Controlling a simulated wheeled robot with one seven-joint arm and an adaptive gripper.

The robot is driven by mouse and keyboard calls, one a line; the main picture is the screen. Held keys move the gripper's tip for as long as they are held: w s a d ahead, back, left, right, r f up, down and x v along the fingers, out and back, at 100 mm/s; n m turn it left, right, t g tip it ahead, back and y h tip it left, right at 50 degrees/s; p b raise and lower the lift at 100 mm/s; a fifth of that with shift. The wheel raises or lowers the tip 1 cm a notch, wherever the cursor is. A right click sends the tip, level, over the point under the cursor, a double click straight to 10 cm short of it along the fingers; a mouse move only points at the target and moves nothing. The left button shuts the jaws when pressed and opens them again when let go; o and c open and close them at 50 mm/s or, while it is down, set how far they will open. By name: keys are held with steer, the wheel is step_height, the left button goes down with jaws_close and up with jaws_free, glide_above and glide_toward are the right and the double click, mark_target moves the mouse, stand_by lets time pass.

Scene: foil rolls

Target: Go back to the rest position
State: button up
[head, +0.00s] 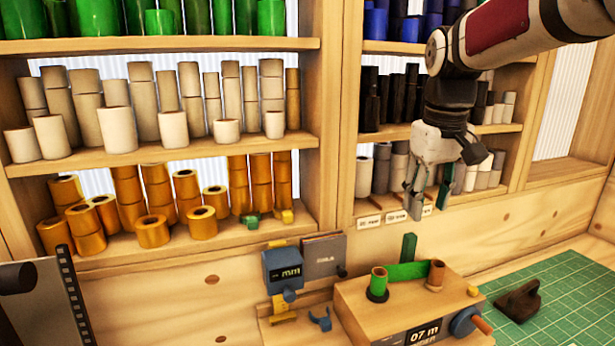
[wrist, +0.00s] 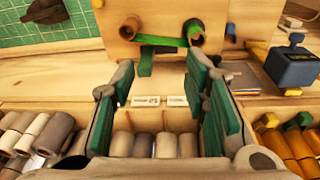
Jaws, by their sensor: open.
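My gripper (head: 430,195) hangs from my arm in front of the right-hand shelf in the head view, pointing down. In the wrist view my gripper (wrist: 172,100) shows its green-padded fingers spread apart with nothing between them. Grey and white rolls (wrist: 155,145) stand in the shelf below and beyond the fingers. The winding machine (head: 410,300) stands on the bench below my gripper, with a green foil strip (head: 408,271) running between its two spools. A green roll (head: 379,280) sits on its left spool and a brown core (head: 436,273) on its right.
Shelves on the left hold green, cream and gold rolls (head: 152,231). A wooden upright (head: 336,120) divides them from the right shelf. A blue gauge (head: 283,268) stands left of the machine. A green cutting mat (head: 560,300) with a dark tool (head: 519,301) lies at right.

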steer(key=s+a+f+m+t, duration=0.1)
steer(key=s+f+t, duration=0.1)
steer(key=s, duration=0.9)
steer(key=s+a+f+m+t, duration=0.1)
steer(key=s+f+t, duration=0.1)
steer(key=s, duration=1)
steer(key=shift+s+a+f+m, duration=0.2)
steer(key=shift+a+f+m, duration=0.1)
steer(key=shift+a, duration=0.1)
steer(key=shift+r, duration=0.1)
